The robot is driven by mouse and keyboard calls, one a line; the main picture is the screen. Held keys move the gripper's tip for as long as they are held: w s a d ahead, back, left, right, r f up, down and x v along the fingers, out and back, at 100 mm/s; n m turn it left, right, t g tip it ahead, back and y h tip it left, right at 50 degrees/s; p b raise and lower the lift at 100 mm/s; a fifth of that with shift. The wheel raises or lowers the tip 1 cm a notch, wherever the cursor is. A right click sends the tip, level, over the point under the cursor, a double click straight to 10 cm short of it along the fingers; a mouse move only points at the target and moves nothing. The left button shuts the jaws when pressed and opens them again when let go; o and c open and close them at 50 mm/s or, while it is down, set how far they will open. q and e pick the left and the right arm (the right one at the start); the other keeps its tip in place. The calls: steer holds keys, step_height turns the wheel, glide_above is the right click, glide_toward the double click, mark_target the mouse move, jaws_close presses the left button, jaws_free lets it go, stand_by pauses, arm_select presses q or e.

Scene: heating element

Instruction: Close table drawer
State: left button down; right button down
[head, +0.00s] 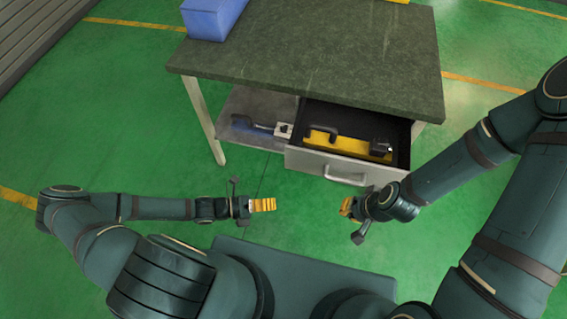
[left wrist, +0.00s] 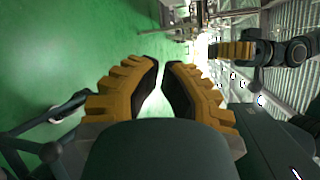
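The table (head: 330,50) has a dark green stone-like top. Its drawer (head: 330,165) is pulled out toward me at the right side, with a grey front and a pale bar handle (head: 345,179). A yellow item with black handles (head: 350,143) lies inside the drawer. My left gripper (head: 272,204) is in front of the drawer, to the left of the handle and apart from it. In the left wrist view its two yellow fingers (left wrist: 160,85) are parted with nothing between them. My right gripper (head: 346,206) is just below the handle, apart from it; its fingers are partly hidden by its wrist.
A blue box (head: 212,18) stands on the table's back left. A lower shelf (head: 255,105) left of the drawer holds a dark tool (head: 252,125) and a small pale block. A table leg (head: 204,120) stands at the left. The green floor around is clear.

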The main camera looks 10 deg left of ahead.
arm_select(q)
steer(key=w+a+n+t+y, duration=0.1)
steer(key=w+a+n+t, duration=0.2)
steer(key=a+n+t, duration=0.4)
steer(key=n+b, duration=0.1)
glide_toward(292, 160)
steer(key=shift+g+y, duration=0.3)
steer(key=shift+g, duration=0.1)
steer(key=w+d, duration=0.2)
steer(key=d, duration=0.1)
steer(key=w+d+r, duration=0.1)
steer(key=shift+w+d, duration=0.1)
steer(key=shift+d, duration=0.3)
steer(key=shift+w+r+b, duration=0.15)
steer(key=shift+w+b, duration=0.15)
steer(key=shift+w, duration=0.35)
arm_select(e)
steer(key=shift+s+f, duration=0.15)
steer(key=shift+f, duration=0.65)
arm_select(q)
steer(key=shift+w+a, duration=0.1)
steer(key=shift+w, duration=0.05)
